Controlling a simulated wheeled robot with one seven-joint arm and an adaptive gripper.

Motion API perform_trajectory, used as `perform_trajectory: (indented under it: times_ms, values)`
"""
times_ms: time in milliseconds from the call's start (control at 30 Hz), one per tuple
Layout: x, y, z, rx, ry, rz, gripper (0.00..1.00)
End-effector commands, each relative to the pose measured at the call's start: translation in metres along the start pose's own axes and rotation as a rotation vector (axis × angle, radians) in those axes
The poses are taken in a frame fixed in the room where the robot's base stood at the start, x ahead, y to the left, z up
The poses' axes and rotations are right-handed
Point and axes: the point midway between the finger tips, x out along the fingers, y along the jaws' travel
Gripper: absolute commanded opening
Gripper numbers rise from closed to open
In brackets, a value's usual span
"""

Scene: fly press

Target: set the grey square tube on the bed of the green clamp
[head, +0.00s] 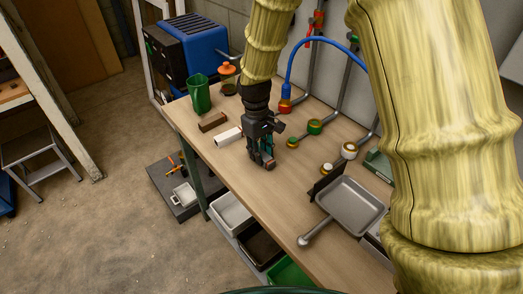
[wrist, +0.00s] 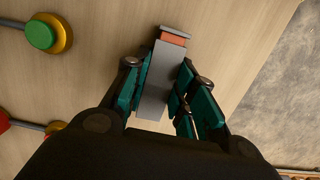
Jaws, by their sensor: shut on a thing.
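The grey square tube (wrist: 158,80) is between the teal-sided fingers of my gripper (wrist: 158,92) in the wrist view. Its far end shows an orange-brown patch under a grey lip. In the head view my gripper (head: 264,158) points down over the wooden bench, and the tube is hard to make out between its dark fingers. Whether the tube touches the bench, I cannot tell. A green thing (head: 378,163) at the bench's right side is partly hidden by my arm; it may be the green clamp, but I cannot tell.
A white block (head: 228,137), a brown block (head: 212,122) and a green cup (head: 200,94) stand left of my gripper on the bench (head: 250,190). A grey pan (head: 350,203) lies to the right. Pipes with coloured valves (head: 314,127) are behind. Bare bench lies in front.

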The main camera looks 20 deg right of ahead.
Motion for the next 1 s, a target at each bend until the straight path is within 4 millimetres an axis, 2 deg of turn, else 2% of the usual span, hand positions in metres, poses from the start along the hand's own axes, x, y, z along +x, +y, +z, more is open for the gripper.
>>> perform_trajectory:
  times_ms: [267,300,400,767,1000]
  values:
    - [0.003,0.0,0.0,0.0,0.0,0.0,0.0]
    - [0.003,0.0,0.0,0.0,0.0,0.0,0.28]
    - [0.003,0.0,0.0,0.0,0.0,0.0,0.46]
    - [0.001,0.0,0.0,0.0,0.001,0.0,0.48]
    - [-0.02,0.0,-0.001,0.0,0.004,0.001,0.48]
